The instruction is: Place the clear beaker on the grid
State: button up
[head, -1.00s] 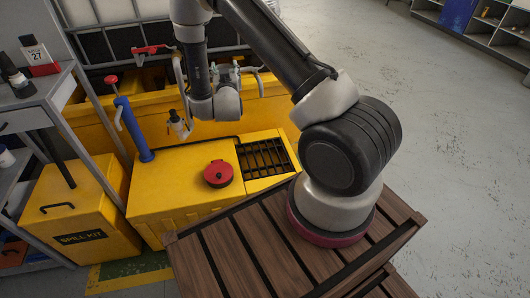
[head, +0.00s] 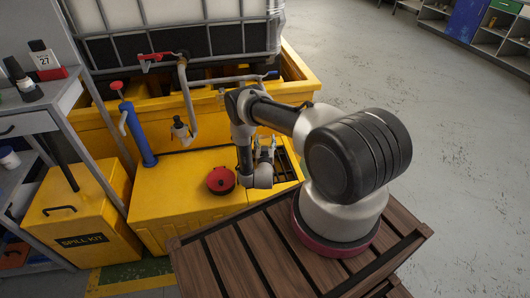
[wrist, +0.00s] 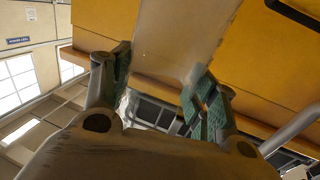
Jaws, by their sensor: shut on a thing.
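My gripper (head: 266,148) is over the black grid (head: 284,170) set in the top of the yellow box, and my arm hides much of that grid. In the wrist view, the green-padded fingers (wrist: 160,85) stand apart on either side of the clear beaker (wrist: 155,82), shut on it. The beaker is almost invisible, with only faint pale glints beside the pads. Dark bars show behind and below it in that view. I cannot tell the gap between the beaker and the grid.
A red round lid (head: 221,180) sits on the yellow box (head: 165,195) left of the grid. A blue pump (head: 137,132) and a tap (head: 181,130) stand behind. A spill kit bin (head: 82,220) is at left. Open floor lies at right.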

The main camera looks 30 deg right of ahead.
jog(key=shift+f, duration=2.45)
jog(key=shift+f, duration=0.15)
jog(key=o, duration=1.1)
jog(key=shift+s+a, duration=0.2)
jog(key=v, duration=1.1)
jog(key=shift+s, duration=0.3)
